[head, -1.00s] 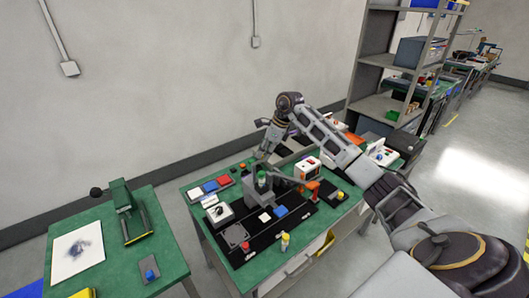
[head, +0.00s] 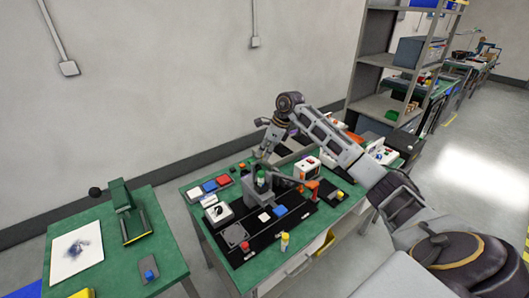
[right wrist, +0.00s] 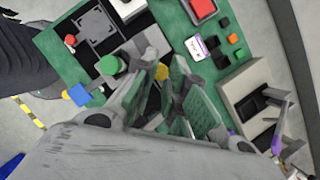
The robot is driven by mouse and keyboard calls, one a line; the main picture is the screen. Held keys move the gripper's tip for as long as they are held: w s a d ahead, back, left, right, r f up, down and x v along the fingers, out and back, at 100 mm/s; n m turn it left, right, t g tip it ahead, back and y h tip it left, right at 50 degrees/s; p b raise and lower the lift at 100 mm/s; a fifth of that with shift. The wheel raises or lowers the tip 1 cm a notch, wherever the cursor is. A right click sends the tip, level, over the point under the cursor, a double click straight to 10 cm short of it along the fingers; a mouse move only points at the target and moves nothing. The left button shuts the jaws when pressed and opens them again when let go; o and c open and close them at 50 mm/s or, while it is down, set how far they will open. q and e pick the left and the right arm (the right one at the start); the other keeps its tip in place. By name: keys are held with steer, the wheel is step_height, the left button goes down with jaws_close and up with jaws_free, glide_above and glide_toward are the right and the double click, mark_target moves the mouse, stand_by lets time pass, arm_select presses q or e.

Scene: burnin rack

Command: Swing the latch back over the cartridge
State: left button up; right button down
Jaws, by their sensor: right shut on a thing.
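The dark grey fixture block (head: 254,196) stands on the black panel of the green workbench, with a green-topped cartridge (head: 261,180) upright in it. The green top (right wrist: 111,65) also shows in the right wrist view, left of my fingers. My right gripper (head: 264,154) is above and just behind the cartridge, pointing down. In the right wrist view my right gripper (right wrist: 163,68) is shut on a small part with a yellow end (right wrist: 162,72), which I take to be the latch; the fingers hide most of it. My left gripper is out of view.
Another green table (head: 165,265) stands left. A shelf (head: 385,100) stands behind right.

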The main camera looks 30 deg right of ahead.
mark_target(262, 160)
steer(key=shift+s+f, duration=0.1)
steer(key=s+a+m+h+b, duration=0.1)
steer(key=m, duration=0.3)
steer(key=s+a+m+t+h+b, duration=0.1)
steer(key=m+h+b, duration=0.1)
steer(key=m, duration=0.2)
steer(key=s+a+m+h+b, duration=0.1)
steer(key=s+m+b, duration=0.1)
steer(key=m, duration=0.2)
steer(key=shift+a+m+h, duration=0.25)
steer(key=shift+m+h, duration=0.05)
steer(key=shift+m, duration=0.1)
steer(key=a+m+h+b, duration=0.1)
steer(key=m, duration=0.2)
steer(key=shift+a, duration=0.1)
steer(key=shift+s+a+m+g, duration=0.1)
steer(key=shift+a+m+g, duration=0.2)
steer(key=shift+m, duration=0.3)
steer(key=shift+h, duration=0.3)
